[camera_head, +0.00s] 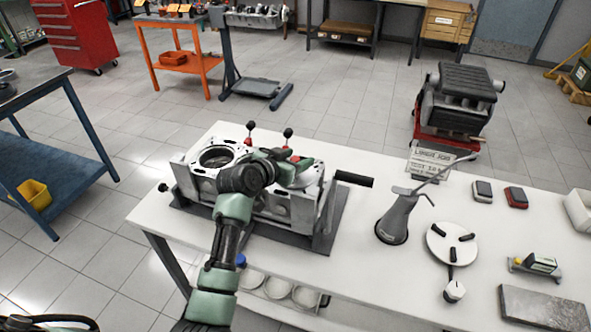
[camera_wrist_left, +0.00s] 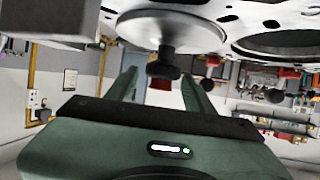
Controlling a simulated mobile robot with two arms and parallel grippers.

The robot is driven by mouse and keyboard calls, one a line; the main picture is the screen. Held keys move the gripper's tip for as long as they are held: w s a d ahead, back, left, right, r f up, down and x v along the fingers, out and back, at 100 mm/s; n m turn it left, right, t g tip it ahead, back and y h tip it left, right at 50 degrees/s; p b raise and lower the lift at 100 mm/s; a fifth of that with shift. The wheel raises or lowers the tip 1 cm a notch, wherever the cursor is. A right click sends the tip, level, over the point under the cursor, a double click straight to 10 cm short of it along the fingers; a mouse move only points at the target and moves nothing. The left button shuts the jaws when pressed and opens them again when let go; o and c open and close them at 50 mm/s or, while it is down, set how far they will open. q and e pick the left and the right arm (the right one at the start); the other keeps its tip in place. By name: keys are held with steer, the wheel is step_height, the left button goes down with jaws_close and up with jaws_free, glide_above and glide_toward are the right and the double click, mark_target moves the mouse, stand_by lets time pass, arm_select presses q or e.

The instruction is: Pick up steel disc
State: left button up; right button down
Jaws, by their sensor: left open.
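The steel disc (camera_wrist_left: 180,36) shows in the left wrist view as a round, pale metal piece with a black stem and knob (camera_wrist_left: 163,66). That view appears upside down, with the engine block at the top. In the head view, a pale round edge, probably the disc (camera_head: 312,189), shows on the right part of the engine block (camera_head: 272,203), partly hidden by my gripper. My left gripper (camera_head: 296,165) is open, its green fingers (camera_wrist_left: 160,90) spread either side of the knob's line. I cannot tell how far the knob lies between them. My right gripper is out of view.
The block has an open bore (camera_head: 215,157) at left and upright red-and-black knobs (camera_head: 288,133) behind. A black handle (camera_head: 354,179) juts out right. An oil can (camera_head: 396,215) and a round white plate (camera_head: 452,243) stand farther right on the white table (camera_head: 350,285).

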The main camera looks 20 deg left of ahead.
arm_select(q)
steer(key=x, duration=0.2)
steer(key=shift+w+d+f, duration=0.1)
steer(key=shift+w+f, duration=0.05)
steer(key=shift+w, duration=0.15)
jaws_close()
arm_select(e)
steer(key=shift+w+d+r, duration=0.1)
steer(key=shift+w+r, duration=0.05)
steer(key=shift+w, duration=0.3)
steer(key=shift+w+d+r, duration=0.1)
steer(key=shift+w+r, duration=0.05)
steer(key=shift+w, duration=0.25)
